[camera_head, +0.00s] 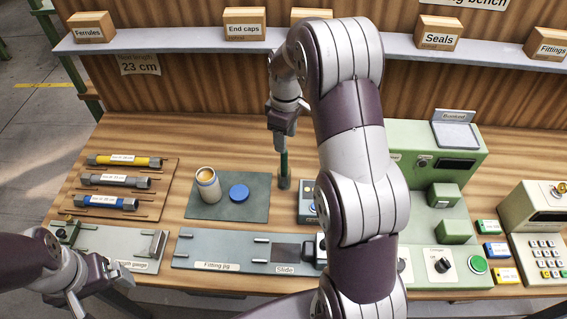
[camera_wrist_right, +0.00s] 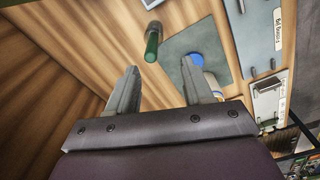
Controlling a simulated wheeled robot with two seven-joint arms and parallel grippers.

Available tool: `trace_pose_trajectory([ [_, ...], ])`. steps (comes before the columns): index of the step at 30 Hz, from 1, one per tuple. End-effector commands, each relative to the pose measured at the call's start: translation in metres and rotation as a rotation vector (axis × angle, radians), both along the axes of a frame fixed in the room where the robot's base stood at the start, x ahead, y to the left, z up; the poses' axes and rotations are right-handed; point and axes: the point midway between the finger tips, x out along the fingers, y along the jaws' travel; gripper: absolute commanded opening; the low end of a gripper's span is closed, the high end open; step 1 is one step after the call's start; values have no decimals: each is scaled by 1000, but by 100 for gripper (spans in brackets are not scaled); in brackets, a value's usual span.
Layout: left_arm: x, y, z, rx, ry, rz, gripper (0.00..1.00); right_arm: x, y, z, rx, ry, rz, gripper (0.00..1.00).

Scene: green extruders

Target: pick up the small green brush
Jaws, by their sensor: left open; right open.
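The small green brush (camera_head: 284,164) stands upright on the bench, right of the grey-green mat, its dark green handle pointing up. In the right wrist view the brush (camera_wrist_right: 152,42) shows just beyond the fingertips, in the gap between them. My right gripper (camera_head: 281,132) points down above the brush, open and empty; its two fingers (camera_wrist_right: 158,70) are spread apart in the wrist view. It looks apart from the handle. My left gripper (camera_head: 108,273) is low at the left, open, over the front of the length gauge (camera_head: 140,241).
A jar (camera_head: 208,186) and a blue lid (camera_head: 239,192) sit on the mat (camera_head: 258,208) left of the brush. A fitting jig (camera_head: 215,249) lies in front. The shelf (camera_head: 180,40) with boxes runs behind. My right arm hides part of the bench.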

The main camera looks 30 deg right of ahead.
Motion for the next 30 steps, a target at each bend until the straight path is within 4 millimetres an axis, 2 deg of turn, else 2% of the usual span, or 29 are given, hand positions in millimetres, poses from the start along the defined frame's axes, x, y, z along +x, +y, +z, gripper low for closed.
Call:
trace_pose_trajectory([
  [3, 0, 0, 4, 0, 0, 0, 98, 16, -12, 12, -1, 13, 222, 51],
  [6, 0, 0, -1, 0, 0, 0, 98, 20, -14, 11, 1, 25, 343, 51],
  [8, 0, 0, -14, 0, 0, 0, 98, 20, -14, -1, 2, 26, 370, 51],
  [12, 0, 0, -50, 0, 1, 0, 98, 20, -14, -39, 2, 26, 375, 51],
  [16, 0, 0, -63, 0, 1, 0, 98, 20, -14, -55, 1, 25, 374, 51],
  [20, 0, 0, -60, 0, 0, 0, 98, 20, -12, -63, 2, 26, 373, 51],
  [24, 0, 0, -47, 0, 0, 0, 98, 20, -8, -87, 4, 30, 372, 51],
  [27, 0, 0, -47, 0, 0, 0, 98, 20, -9, -103, 2, 27, 372, 51],
  [30, 0, 0, -47, 0, 0, 0, 98, 20, -9, -109, 1, 25, 372, 51],
])
